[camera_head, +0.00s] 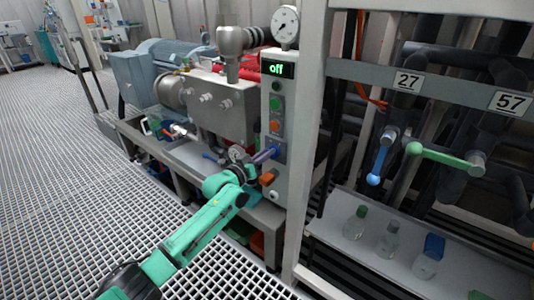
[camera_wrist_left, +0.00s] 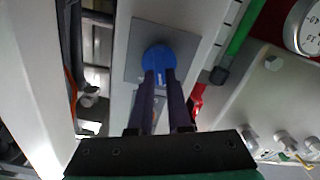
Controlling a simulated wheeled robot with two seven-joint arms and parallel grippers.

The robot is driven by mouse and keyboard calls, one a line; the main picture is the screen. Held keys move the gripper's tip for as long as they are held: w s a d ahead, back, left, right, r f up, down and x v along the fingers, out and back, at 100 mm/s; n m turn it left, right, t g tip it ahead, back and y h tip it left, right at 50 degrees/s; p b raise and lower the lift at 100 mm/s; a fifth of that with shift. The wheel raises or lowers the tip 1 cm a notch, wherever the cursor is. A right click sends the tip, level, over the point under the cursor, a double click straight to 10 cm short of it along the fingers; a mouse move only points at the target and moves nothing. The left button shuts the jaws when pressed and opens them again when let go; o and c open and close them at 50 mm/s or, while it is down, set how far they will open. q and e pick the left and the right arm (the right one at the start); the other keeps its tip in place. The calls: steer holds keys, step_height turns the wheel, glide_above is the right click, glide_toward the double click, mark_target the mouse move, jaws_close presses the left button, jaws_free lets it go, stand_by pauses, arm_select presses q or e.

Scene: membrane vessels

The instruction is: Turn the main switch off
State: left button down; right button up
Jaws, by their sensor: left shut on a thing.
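The main switch is a round blue knob (camera_wrist_left: 159,56) on a grey square plate, seen in the left wrist view. In the head view, its plate (camera_head: 280,149) sits on the front of the grey control box (camera_head: 298,120). My left gripper (camera_head: 270,152) reaches the switch from the left; its dark purple fingers also show in the wrist view (camera_wrist_left: 160,75). They are shut on the blue knob, one on each side, and partly cover it. The display (camera_head: 278,68) at the top of the box reads "off" in green. My right gripper is not in view.
Several buttons (camera_head: 275,126) sit above the switch, and an orange part (camera_head: 267,179) below it. A pressure gauge (camera_head: 286,24) stands above the box. A white post (camera_head: 308,130) rises close to its right. A shelf (camera_head: 350,250) with bottles is farther right.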

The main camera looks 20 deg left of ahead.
arm_select(q)
steer(key=shift+a+f+n, duration=0.1)
steer(key=shift+n, duration=0.9)
steer(key=c, duration=0.9)
jaws_free()
steer(key=shift+o, duration=0.2)
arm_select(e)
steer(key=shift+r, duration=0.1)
arm_select(q)
steer(key=shift+s+a, duration=0.15)
steer(key=shift+s, duration=0.2)
steer(key=p+v, duration=0.3)
steer(key=v, duration=1)
steer(key=shift+s+p, duration=0.4)
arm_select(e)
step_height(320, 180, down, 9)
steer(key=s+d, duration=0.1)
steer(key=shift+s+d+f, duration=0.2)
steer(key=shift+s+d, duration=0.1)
arm_select(q)
steer(key=shift+a, duration=0.1)
